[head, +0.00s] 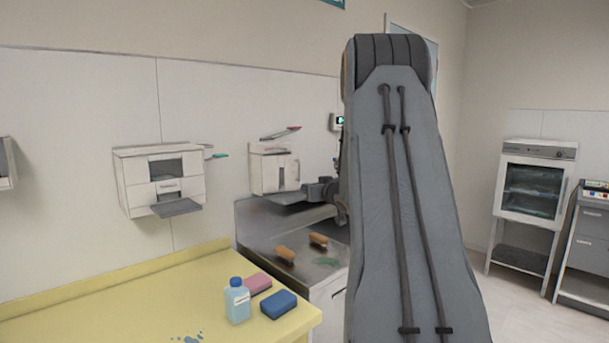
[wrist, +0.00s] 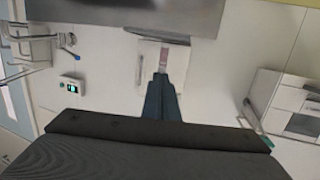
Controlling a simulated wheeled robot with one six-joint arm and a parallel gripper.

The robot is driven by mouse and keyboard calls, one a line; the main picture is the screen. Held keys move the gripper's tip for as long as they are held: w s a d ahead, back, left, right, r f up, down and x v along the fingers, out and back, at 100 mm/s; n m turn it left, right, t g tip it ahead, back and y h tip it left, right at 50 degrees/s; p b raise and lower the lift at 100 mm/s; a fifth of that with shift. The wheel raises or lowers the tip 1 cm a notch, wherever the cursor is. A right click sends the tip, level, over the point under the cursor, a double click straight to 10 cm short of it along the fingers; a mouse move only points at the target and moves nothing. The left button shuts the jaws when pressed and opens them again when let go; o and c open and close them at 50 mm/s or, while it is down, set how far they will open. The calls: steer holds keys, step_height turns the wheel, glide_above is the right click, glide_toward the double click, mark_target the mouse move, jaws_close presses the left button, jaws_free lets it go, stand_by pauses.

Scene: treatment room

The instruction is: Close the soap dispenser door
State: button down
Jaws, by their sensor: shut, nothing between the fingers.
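A white wall dispenser (head: 272,172) with a red-tipped lever above it hangs behind the sink; I take it as the soap dispenser. A dark grey flap (head: 284,197) juts out at its bottom, like a door hanging open. In the wrist view, which looks turned over, the dispenser (wrist: 148,64) and its grey flap (wrist: 180,65) are beyond the fingertips. My gripper (wrist: 160,80) is shut and empty, its fingers pointing at the dispenser's front; I cannot tell if they touch it. In the head view my gripper (head: 318,190) is partly hidden by my arm.
A second wall box (head: 160,172) with a lowered grey flap hangs to the left. Below are a steel sink counter (head: 262,235) with brushes and a yellow counter (head: 120,290) with a bottle (head: 237,303) and sponges (head: 280,304).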

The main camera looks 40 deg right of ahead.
steer(key=t+y, duration=0.1)
steer(key=t, duration=0.1)
glide_toward(299, 172)
steer(key=shift+n, duration=0.4)
steer(key=w+p, duration=0.1)
steer(key=w, duration=0.1)
steer(key=w+p, duration=0.2)
steer(key=w+d+p, duration=0.1)
steer(key=w+p, duration=0.1)
steer(key=shift+w+r, duration=0.1)
steer(key=shift+w, duration=0.05)
